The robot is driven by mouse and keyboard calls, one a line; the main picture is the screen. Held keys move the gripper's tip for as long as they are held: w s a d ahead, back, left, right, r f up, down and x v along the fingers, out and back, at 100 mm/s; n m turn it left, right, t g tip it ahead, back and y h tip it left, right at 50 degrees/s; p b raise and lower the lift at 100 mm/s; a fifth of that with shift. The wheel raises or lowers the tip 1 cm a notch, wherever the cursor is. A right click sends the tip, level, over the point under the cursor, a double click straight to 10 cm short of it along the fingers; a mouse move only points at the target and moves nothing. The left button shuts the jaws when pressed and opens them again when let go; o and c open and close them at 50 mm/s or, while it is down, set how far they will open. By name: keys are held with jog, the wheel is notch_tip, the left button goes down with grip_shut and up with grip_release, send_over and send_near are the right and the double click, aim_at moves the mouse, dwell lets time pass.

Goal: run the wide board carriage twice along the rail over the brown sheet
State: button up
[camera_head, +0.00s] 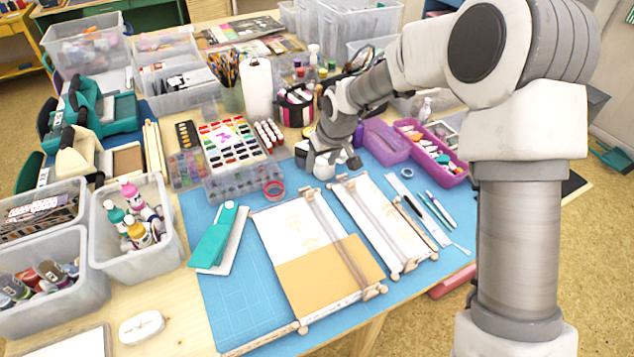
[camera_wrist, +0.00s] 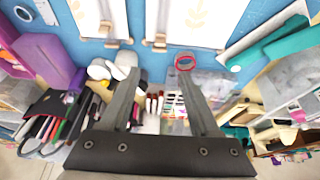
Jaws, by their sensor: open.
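The wide board (camera_head: 285,228) lies on the blue mat, with the brown sheet (camera_head: 325,275) over its front part. A long, greyish see-through bar (camera_head: 333,235) with wooden end pieces runs along its right side and across the sheet; I cannot tell rail from carriage here.
A narrower board (camera_head: 378,220) with a similar bar lies to the right. A red ring (camera_head: 273,188) and a teal-handled tool (camera_head: 215,238) lie left. Paint palette (camera_head: 230,143), purple trays (camera_head: 430,150) and small white objects surround my gripper. The mat (camera_head: 235,300) is clear at front left.

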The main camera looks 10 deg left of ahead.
aim_at(310, 191)
jog(key=x, duration=1.7)
jog(key=shift+f, duration=0.1)
grip_shut()
dwell(0.9)
